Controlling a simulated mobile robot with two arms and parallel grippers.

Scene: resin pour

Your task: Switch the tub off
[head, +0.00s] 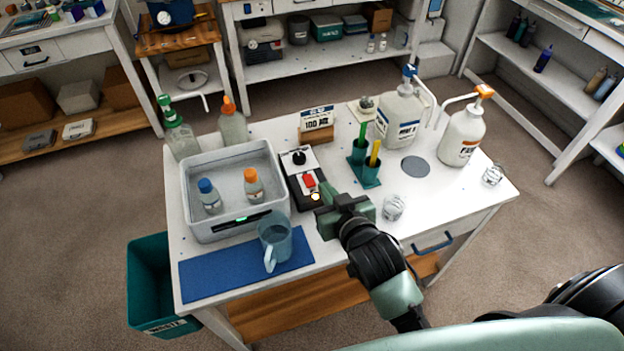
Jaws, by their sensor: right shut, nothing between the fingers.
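The tub (188,222) is a light grey rectangular basin on the left of the white table. Two small bottles, one blue-capped (209,196) and one orange-capped (253,186), stand in its liquid. A small green light (241,218) glows on its front wall. Right of the tub is a control box (290,181) with a black knob (299,157) and a red switch (309,181). A bright yellow-white spot (315,197) shows at the box's near end. My right gripper (324,208) is shut and empty, close beside that end; whether it touches is unclear. My left gripper is out of view.
Green holders (364,170) with sticks, a sign (316,120) and pump bottles (463,135) stand behind and right. Crumpled clear cups (393,207) lie right of my gripper.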

